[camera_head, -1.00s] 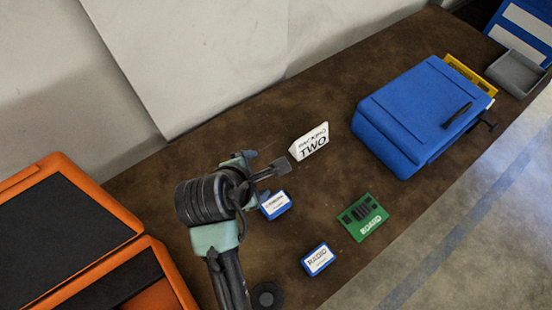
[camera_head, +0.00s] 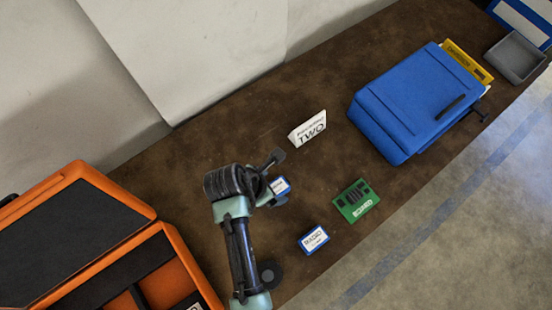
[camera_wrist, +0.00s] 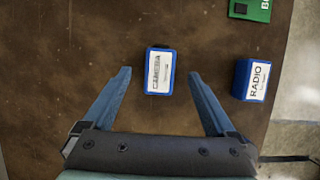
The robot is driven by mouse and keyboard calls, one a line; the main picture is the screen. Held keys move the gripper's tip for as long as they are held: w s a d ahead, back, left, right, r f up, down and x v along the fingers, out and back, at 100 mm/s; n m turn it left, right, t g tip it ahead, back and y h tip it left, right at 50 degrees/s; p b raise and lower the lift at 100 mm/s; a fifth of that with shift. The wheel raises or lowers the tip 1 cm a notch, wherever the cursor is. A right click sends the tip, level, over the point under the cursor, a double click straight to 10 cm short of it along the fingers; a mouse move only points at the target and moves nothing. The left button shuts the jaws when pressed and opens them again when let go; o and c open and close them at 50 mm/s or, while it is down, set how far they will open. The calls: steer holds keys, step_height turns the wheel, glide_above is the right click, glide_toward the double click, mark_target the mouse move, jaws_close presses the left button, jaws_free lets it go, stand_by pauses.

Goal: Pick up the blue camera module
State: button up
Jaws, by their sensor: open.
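The blue camera module (camera_wrist: 160,71) is a small blue box with a white label reading CAMERA. In the wrist view it lies on the brown table just beyond and between my fingertips, with no contact visible. My gripper (camera_wrist: 160,75) is open and empty, one finger on each side of the module's line. In the head view the camera module (camera_head: 280,186) is partly hidden by my gripper (camera_head: 277,178), which hangs over it.
A blue RADIO module (camera_head: 314,239) and a green BOARD (camera_head: 356,200) lie to the right. A white TWO sign (camera_head: 308,129) stands behind. A large blue case (camera_head: 420,100) is at the back right. An open orange case (camera_head: 165,250) is at the left.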

mark_target(276, 189)
steer(key=shift+s+a+x, duration=0.15)
steer(key=shift+x, duration=1.1)
steer(key=shift+s+a+x, duration=0.1)
steer(key=shift+a+x, duration=0.05)
steer(key=shift+x, duration=1.15)
steer(key=shift+f, duration=0.1)
jaws_close()
